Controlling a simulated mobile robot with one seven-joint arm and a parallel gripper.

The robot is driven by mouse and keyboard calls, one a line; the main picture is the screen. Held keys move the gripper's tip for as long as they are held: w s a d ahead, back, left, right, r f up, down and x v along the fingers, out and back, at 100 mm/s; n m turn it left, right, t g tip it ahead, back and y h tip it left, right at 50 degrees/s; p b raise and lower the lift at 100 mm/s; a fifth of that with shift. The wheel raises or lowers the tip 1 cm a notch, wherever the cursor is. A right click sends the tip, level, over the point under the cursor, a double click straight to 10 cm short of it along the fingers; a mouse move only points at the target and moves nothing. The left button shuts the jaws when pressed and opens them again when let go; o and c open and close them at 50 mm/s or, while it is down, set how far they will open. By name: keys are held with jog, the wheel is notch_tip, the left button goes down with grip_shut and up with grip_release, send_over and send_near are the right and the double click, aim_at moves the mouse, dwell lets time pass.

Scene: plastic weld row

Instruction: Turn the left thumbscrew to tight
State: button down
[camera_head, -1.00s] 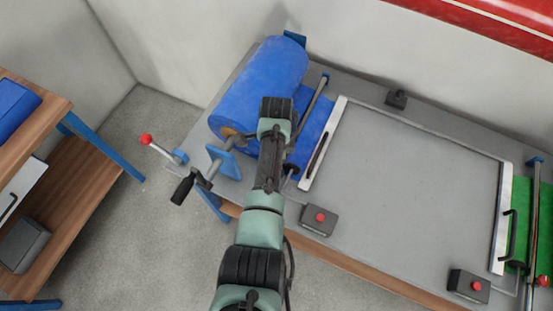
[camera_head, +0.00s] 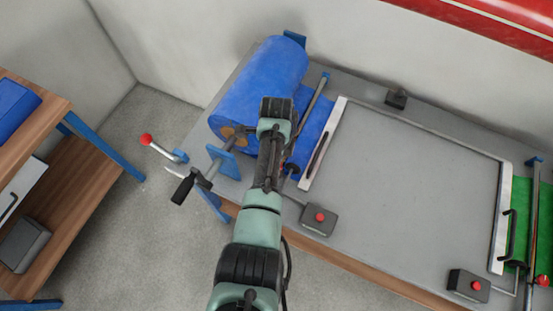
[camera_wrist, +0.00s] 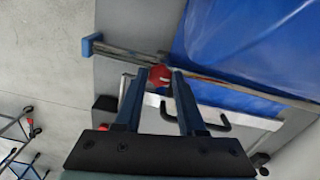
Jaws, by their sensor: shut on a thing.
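The left thumbscrew is a red knob (camera_wrist: 159,76) near one end of a metal bar (camera_wrist: 125,54) beside the blue film. My gripper (camera_wrist: 158,74) is shut on the knob, with one blue-grey finger on each side of it. In the head view my arm hides most of the gripper and the knob. A small red patch of the thumbscrew (camera_head: 282,167) shows beside my wrist, at the near end of the left bar (camera_head: 311,106). I cannot tell from these frames how far the screw is turned.
A blue film roll (camera_head: 262,85) and crank handle (camera_head: 183,189) lie left of my arm. A red-button box (camera_head: 319,219) stands close on the right. A white-edged frame (camera_head: 322,148) and dark handle (camera_wrist: 213,123) are near the gripper. The grey bench top (camera_head: 415,180) is mostly clear.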

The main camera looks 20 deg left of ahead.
jog(key=c, duration=0.5)
grip_release()
notch_tip(320, 180, up, 13)
jog(key=shift+w, duration=0.1)
dwell(0.4)
